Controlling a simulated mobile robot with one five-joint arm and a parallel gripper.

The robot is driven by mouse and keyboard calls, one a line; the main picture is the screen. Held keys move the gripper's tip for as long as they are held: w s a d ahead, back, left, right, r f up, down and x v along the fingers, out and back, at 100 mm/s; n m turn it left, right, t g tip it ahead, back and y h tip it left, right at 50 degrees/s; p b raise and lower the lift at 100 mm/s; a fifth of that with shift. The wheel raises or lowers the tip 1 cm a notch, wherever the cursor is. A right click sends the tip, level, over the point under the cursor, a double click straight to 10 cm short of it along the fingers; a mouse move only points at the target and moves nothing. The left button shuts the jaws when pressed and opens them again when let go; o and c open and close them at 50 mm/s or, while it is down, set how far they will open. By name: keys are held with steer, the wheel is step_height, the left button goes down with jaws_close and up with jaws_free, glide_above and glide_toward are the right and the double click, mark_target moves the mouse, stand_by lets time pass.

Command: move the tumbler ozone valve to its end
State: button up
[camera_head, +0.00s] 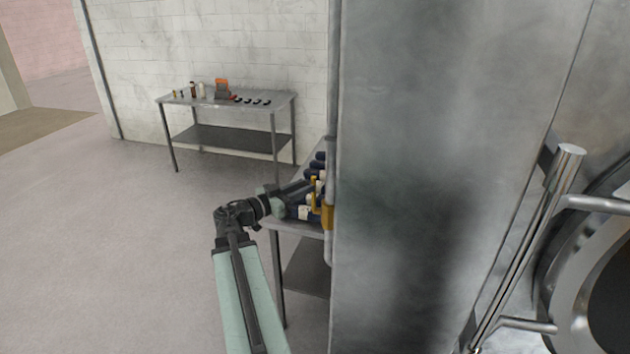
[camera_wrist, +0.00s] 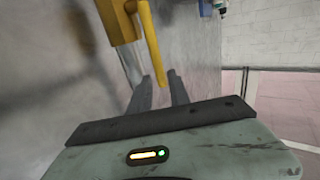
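The ozone valve has a yellow body (camera_head: 327,217) on a grey vertical pipe (camera_head: 331,110) along the left edge of the steel cabinet. Its yellow lever (camera_head: 314,195) stands out to the left of the body. In the wrist view the valve body (camera_wrist: 117,20) is at the top, and the lever (camera_wrist: 151,48) slopes down toward my fingers. My gripper (camera_wrist: 159,75) is open, with its two dark fingers apart and the lever's end showing between their tips. Whether a finger touches the lever I cannot tell. In the head view my gripper (camera_head: 308,188) is beside the lever.
The tall steel cabinet (camera_head: 440,150) fills the space right of the pipe. A bar handle (camera_head: 530,245) and a round door are at far right. A table (camera_head: 275,225) with dark bottles stands behind my gripper. Another table (camera_head: 280,100) stands by the wall. The left floor is clear.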

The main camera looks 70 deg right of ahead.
steer(key=x, duration=0.4)
steer(key=shift+d, duration=0.2)
jaws_close()
stand_by(1.2)
